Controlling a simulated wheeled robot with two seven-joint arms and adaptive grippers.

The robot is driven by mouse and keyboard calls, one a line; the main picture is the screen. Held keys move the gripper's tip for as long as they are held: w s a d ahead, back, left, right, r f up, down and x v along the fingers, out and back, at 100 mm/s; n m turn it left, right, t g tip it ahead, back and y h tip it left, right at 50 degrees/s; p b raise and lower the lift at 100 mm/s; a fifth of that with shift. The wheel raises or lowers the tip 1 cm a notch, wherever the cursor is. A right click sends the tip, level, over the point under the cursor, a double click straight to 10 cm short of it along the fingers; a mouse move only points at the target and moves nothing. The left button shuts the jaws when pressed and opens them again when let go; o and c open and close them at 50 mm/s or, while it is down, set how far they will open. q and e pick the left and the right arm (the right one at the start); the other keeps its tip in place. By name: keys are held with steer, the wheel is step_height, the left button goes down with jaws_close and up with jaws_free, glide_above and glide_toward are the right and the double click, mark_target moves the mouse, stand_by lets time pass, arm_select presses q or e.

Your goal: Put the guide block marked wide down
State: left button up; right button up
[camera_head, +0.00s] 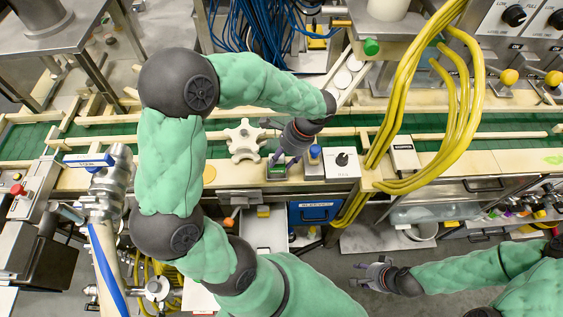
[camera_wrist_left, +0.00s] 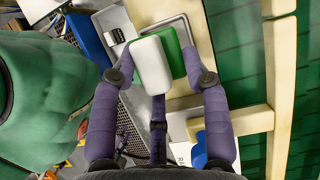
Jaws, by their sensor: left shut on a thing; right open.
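My left gripper (camera_head: 281,163) is shut on a block with a white face (camera_wrist_left: 151,65) and a green side (camera_wrist_left: 174,52). No marking is readable on it, so I cannot tell that it is the wide one. In the left wrist view the fingers (camera_wrist_left: 165,70) grip it from both sides. A grey square tray (camera_wrist_left: 183,22) lies behind and beneath the block; I cannot tell whether the two touch. In the head view the gripper hides most of the block and tray. My right gripper (camera_head: 368,276) is open and empty, at the lower right over the floor.
The green conveyor (camera_head: 435,124) runs behind. Yellow cables (camera_head: 462,95) hang at the right.

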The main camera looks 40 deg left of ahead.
mark_target(282, 163)
arm_select(q)
steer(key=shift+w+a+f+b, duration=0.1)
steer(key=shift+f+b, duration=0.1)
steer(key=shift+f, duration=0.75)
steer(key=shift+w+a+f+b, duration=0.1)
steer(key=shift+f+b, duration=0.1)
steer(key=shift+f, duration=0.75)
steer(key=shift+f, duration=0.15)
steer(key=o, duration=1.2)
steer(key=shift+c, duration=0.2)
steer(key=p+v, duration=0.2)
steer(key=v, duration=1)
